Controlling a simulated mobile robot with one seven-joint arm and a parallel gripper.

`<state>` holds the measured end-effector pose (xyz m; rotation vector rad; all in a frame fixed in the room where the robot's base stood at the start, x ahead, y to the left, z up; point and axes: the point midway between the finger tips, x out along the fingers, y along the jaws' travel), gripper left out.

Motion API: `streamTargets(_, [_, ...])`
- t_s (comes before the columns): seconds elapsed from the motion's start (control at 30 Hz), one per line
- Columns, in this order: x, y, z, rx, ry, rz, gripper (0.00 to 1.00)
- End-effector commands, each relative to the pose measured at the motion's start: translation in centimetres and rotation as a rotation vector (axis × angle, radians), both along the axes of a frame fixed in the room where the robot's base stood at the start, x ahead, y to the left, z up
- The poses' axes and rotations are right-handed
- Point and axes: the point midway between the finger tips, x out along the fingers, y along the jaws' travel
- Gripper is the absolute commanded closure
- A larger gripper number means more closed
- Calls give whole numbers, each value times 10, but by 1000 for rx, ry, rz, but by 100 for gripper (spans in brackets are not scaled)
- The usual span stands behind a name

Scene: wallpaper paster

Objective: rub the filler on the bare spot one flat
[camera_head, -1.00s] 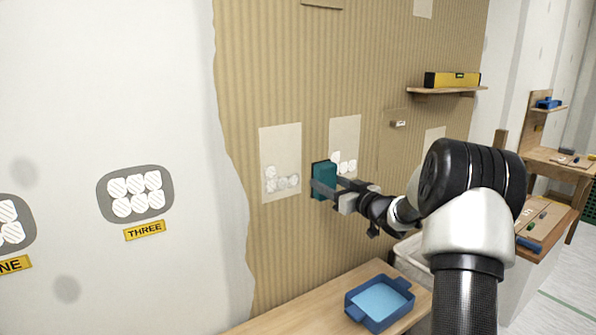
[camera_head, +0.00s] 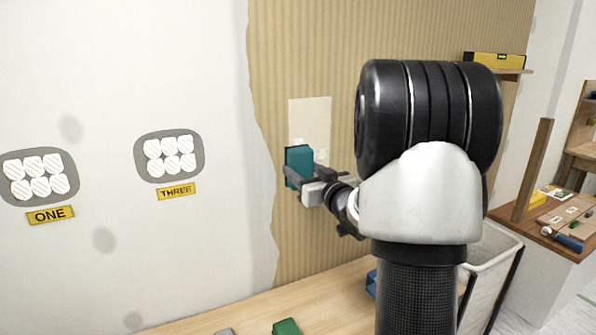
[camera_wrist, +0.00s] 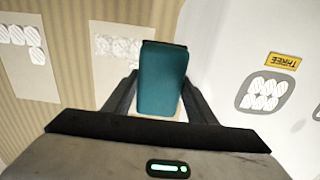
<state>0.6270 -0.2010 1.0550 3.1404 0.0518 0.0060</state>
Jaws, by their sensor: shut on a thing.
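Bare spot one is a grey rounded patch (camera_head: 16,163) on the white wall at the far left, with several white hatched filler blobs on it. A yellow label ONE (camera_head: 50,215) is below it. My gripper (camera_head: 301,178) is shut on a teal block (camera_head: 299,160), far to the right of spot one, in front of the striped tan wall. The block also shows between the fingers in the wrist view (camera_wrist: 162,80). I cannot tell whether it touches the wall. Spot one is not in the wrist view.
A similar grey patch (camera_head: 198,138) with filler, labelled THREE (camera_head: 176,192), lies between spot one and my gripper. A pale rectangle (camera_head: 310,115) is behind the block. A wooden table (camera_head: 245,308) below holds a green item (camera_head: 287,327).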

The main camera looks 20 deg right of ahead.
Motion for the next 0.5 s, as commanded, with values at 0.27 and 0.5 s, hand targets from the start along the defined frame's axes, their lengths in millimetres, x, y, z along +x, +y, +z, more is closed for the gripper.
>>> streamTargets(0.27, [0, 0, 0, 0, -2, 1, 72])
streamTargets(0.5, [20, 1, 0, 1, -1, 2, 72])
